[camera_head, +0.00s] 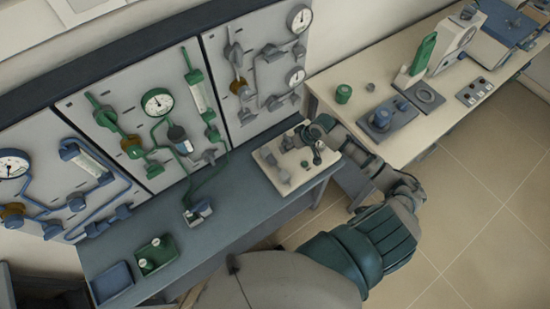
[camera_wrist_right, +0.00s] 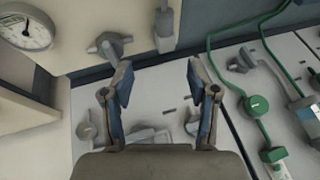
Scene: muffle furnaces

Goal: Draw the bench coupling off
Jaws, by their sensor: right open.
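A pale plate (camera_head: 262,157) carrying several small grey fittings (camera_head: 284,176) lies on the right end of the dark bench. I cannot tell which fitting is the bench coupling. My right gripper (camera_head: 306,139) is above the far right part of this plate and hides some of it. In the right wrist view, my right gripper (camera_wrist_right: 160,84) has its two blue-padded fingers spread wide, with nothing between them. A pale surface with grey fittings (camera_wrist_right: 148,135) shows beyond and below the fingers, partly hidden by the gripper body. My left gripper is not in view.
Wall panels with gauges (camera_head: 158,102), valves and pipes stand behind the dark bench (camera_head: 240,199). A green tray (camera_head: 156,254) and a blue tray (camera_head: 111,283) lie at its left end. A pale table (camera_head: 400,145) with instruments stands to the right.

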